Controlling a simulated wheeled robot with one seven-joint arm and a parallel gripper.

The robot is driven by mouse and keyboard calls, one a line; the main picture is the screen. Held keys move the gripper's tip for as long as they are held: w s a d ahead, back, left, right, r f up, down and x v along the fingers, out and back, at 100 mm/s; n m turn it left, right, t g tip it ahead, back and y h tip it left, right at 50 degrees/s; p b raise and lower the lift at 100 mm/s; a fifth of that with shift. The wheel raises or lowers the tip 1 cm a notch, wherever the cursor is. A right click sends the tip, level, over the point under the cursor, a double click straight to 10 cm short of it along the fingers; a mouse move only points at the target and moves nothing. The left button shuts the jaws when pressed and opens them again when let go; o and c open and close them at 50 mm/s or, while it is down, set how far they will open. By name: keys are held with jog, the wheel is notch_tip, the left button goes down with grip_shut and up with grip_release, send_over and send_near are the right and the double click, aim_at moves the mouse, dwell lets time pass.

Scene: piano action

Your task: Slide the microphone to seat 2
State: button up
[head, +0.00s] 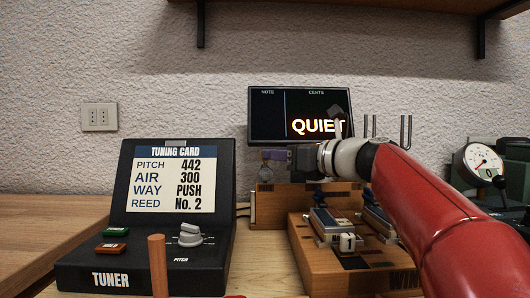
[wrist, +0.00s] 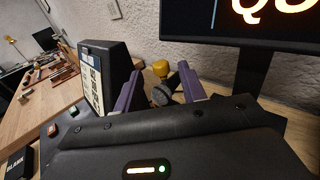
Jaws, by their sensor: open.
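In the head view my gripper (head: 277,162) is below the dark display, over a wooden block (head: 268,202), and the microphone cannot be made out there. No mark for seat 2 can be read in either view.
The tuner (head: 150,235) with its card stands at the left. The display (head: 270,120) reads QUIET. A wooden stand (head: 315,262) with blue-topped parts and a "1" tag sits in front right. A round gauge (head: 480,162) is at the right. A shelf hangs overhead.

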jog(key=x, duration=0.5)
grip_shut()
